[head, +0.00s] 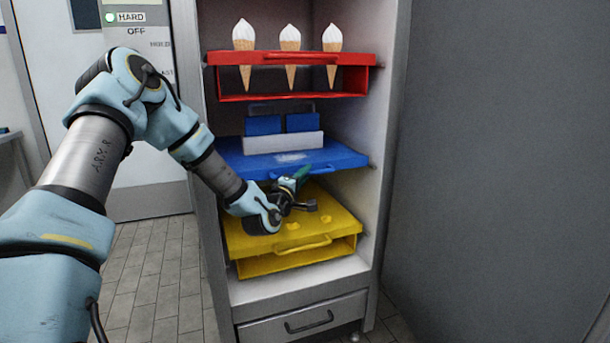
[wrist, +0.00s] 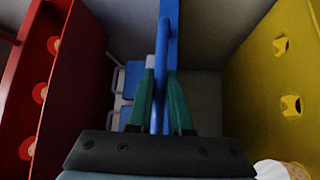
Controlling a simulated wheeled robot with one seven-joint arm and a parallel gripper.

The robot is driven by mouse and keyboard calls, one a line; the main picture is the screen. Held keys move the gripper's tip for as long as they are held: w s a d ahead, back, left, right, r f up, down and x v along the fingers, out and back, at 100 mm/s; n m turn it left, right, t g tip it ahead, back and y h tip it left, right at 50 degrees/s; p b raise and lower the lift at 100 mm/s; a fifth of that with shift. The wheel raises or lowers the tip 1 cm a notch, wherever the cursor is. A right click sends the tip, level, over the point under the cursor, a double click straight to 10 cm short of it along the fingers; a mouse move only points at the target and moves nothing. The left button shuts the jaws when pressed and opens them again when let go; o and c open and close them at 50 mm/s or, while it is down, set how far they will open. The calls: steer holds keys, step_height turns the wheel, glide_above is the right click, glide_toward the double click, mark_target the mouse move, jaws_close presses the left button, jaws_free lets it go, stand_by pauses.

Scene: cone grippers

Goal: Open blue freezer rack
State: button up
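The blue rack (head: 345,157) is the middle shelf of an open grey freezer cabinet. It carries a pale tray with blue blocks (head: 283,141). A blue loop handle (head: 328,169) is on its front edge. In the wrist view the blue rack (wrist: 172,35) is seen edge-on, and my gripper's green fingers (wrist: 161,95) lie close on both sides of the handle (wrist: 158,75). They look shut on it; contact is partly hidden.
A red rack (head: 350,60) with three ice cream cones (head: 290,38) is above. A yellow rack (head: 330,222) with holes is below, close under my wrist. The cabinet's side walls (head: 385,130) stand close.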

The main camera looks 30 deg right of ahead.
jaws_close()
stand_by(0.8)
